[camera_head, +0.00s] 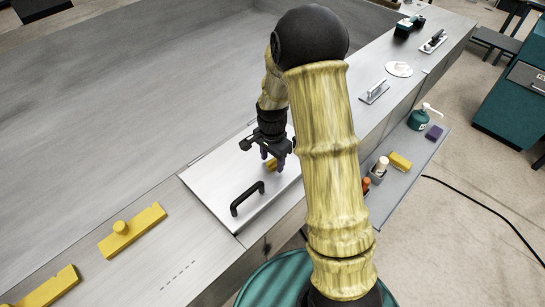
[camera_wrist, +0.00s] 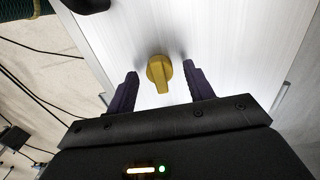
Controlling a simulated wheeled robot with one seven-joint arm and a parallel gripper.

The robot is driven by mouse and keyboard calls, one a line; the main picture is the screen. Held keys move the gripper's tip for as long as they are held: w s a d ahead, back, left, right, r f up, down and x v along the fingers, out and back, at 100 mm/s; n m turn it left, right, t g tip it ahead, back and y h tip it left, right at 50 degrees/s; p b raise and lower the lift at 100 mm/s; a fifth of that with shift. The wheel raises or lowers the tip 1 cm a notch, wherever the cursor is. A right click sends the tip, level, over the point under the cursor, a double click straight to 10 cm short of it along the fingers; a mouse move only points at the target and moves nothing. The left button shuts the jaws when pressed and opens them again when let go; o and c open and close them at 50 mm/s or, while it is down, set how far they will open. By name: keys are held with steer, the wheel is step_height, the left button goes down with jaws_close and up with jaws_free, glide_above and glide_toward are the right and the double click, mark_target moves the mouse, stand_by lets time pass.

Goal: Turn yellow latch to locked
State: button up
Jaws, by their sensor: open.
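The yellow latch (camera_wrist: 159,72) is a small knob with a raised grip bar on a pale metal panel (camera_wrist: 225,30). In the wrist view it sits between and a little beyond the fingertips of my gripper (camera_wrist: 160,84), and its bar points down toward the gripper with a slight tilt. In the head view the latch (camera_head: 271,164) shows as a small orange-yellow patch under my gripper (camera_head: 274,160), partly hidden by the fingers. My gripper is open, with a finger on each side of the latch and a gap on both sides. No lock markings are readable.
A black handle (camera_head: 247,198) stands on the same panel (camera_head: 215,185). Yellow blocks (camera_head: 132,231) lie at the lower left. A side shelf (camera_head: 412,165) holds a green pump bottle (camera_head: 419,118) and a yellow block (camera_head: 400,161). The wide grey surface at the left is clear.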

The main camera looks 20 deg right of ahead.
steer(key=shift+c, duration=0.4)
steer(key=c, duration=0.9)
steer(key=shift+n, duration=0.4)
steer(key=n+b, duration=0.1)
steer(key=n, duration=0.3)
steer(key=shift+b, duration=0.35)
steer(key=n, duration=0.4)
steer(key=shift+n+b, duration=0.4)
steer(key=n, duration=0.4)
steer(key=shift+n, duration=2.2)
